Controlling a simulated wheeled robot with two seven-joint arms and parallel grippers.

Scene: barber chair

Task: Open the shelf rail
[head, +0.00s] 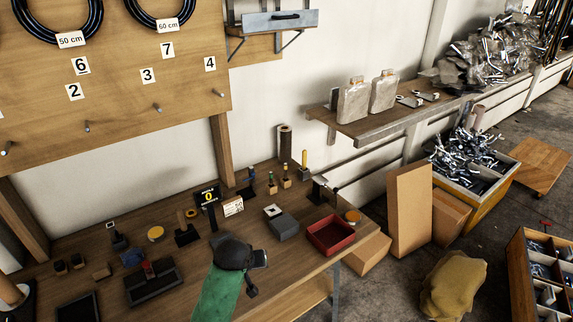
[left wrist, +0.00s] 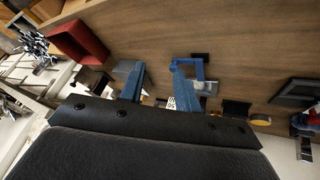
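The wall shelf (head: 275,22) at the top of the head view has a grey front rail with a dark handle (head: 287,16). The rail looks level, on angled brackets against the white wall. My left gripper (head: 257,273) is low over the workbench, far below the shelf and apart from it. In the left wrist view, its two blue fingers (left wrist: 157,82) stand apart with nothing between them. The shelf is not in the left wrist view. My right gripper is in neither view.
The workbench (head: 302,275) holds a red tray (head: 330,235), a grey block (head: 283,226) and several small tools. A pegboard (head: 120,80) stands left of the shelf. A wooden wall shelf (head: 385,122) with canisters is at right. Space directly below the grey rail looks clear.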

